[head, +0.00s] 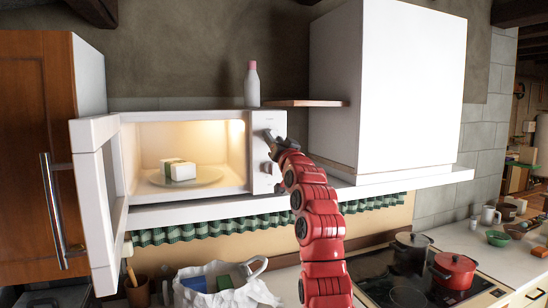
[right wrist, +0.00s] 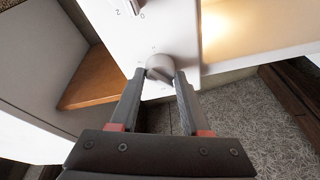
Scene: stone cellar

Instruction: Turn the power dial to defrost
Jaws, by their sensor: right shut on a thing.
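The white microwave (head: 190,205) stands on a shelf with its door (head: 97,190) swung open to the left and its inside lit. My right gripper (head: 271,140) is at the upper part of the control panel at its right side. In the right wrist view my right gripper (right wrist: 160,74) has its fingers on either side of a round grey dial (right wrist: 160,66), shut on it. Another dial (head: 266,168) shows lower on the panel. My left gripper is not in view.
A white package with a green band (head: 180,172) lies on the plate (head: 207,178) inside the microwave. A white bottle with a pink cap (head: 252,84) stands on top. A white cabinet (head: 400,90) hangs to the right. Pots (head: 455,270) stand on the hob below.

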